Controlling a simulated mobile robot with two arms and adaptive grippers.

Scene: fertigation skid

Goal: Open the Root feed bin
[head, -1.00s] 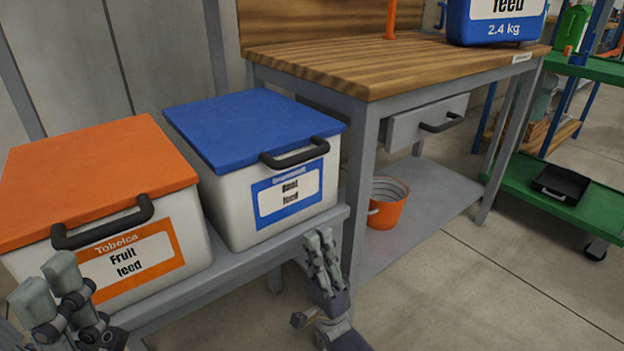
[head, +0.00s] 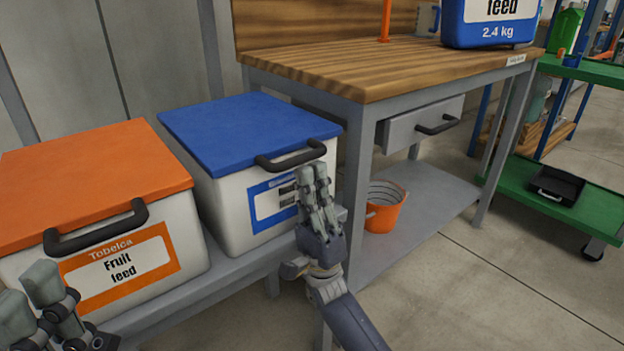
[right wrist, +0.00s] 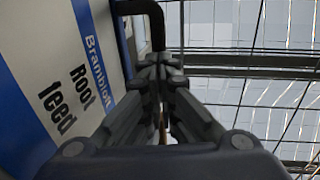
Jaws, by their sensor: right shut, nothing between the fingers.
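The Root feed bin (head: 225,205) is white with a blue lid (head: 245,130), which is closed. A dark handle (head: 291,156) sits on the lid's front edge. My right gripper (head: 314,170) is shut and empty, in front of the bin's label and just below the handle's right part. In the right wrist view the fingers (right wrist: 160,65) point up towards the handle (right wrist: 140,10), with the "Root feed" label (right wrist: 70,90) at the left. I cannot tell whether they touch the handle. My left gripper (head: 30,300) is at the lower left, before the Fruit feed bin; its fingers are partly cut off.
The Fruit feed bin (head: 150,225) with an orange lid (head: 85,185) stands left of the blue-lidded bin on a grey bench (head: 225,265). A wooden workbench (head: 370,68) with a drawer (head: 420,125) is at the right. An orange bucket (head: 384,207) stands on its lower shelf.

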